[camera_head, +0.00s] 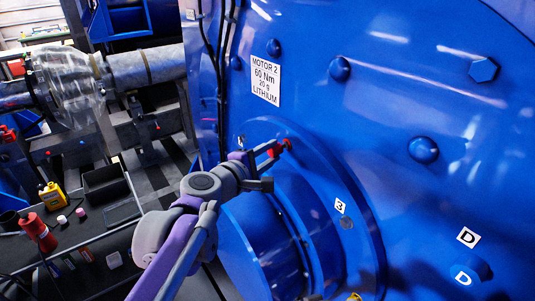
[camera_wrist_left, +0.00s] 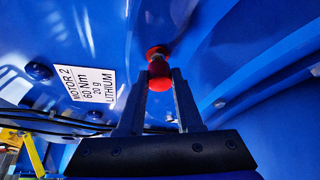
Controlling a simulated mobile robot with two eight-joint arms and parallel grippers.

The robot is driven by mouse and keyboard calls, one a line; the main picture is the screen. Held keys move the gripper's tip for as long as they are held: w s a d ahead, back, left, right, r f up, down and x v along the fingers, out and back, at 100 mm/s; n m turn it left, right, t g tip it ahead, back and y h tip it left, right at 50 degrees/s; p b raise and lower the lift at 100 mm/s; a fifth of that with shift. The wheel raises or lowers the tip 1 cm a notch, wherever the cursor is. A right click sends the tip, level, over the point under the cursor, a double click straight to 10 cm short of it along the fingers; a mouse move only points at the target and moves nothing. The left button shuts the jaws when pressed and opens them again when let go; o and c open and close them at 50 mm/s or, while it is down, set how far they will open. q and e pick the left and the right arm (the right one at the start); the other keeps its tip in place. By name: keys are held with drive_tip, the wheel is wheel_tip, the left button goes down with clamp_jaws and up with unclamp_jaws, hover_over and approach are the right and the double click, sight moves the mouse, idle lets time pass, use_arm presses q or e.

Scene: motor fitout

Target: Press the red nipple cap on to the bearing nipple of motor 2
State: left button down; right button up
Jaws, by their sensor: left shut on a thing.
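Motor 2 is the big blue housing (camera_head: 390,110), with a white label (camera_head: 266,80) reading MOTOR 2, 60 Nm, 20 g, LITHIUM. My left gripper (camera_head: 275,150) reaches the motor face below and right of this label. In the left wrist view its fingertips (camera_wrist_left: 160,82) are shut on the red nipple cap (camera_wrist_left: 160,76). Just beyond the cap is a small metallic bit, then a second red patch (camera_wrist_left: 158,51) at the blue face. I cannot tell whether that patch is a part or a reflection, nor whether the cap is seated. My right gripper is not in view.
Blue bolt heads (camera_head: 340,68) stick out of the motor face. A round blue flange lies below my left gripper. At the left, a dark bench holds a red canister (camera_head: 38,232), a yellow bottle (camera_head: 52,197) and a black bin (camera_head: 104,185).

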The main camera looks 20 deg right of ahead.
use_arm(q)
drive_tip(key=shift+w+d, duration=0.25)
drive_tip(key=shift+d, duration=0.5)
drive_tip(key=c, duration=0.5)
unclamp_jaws()
drive_tip(key=v, duration=1)
drive_tip(key=shift+s+a, duration=0.2)
drive_tip(key=shift+a, duration=0.1)
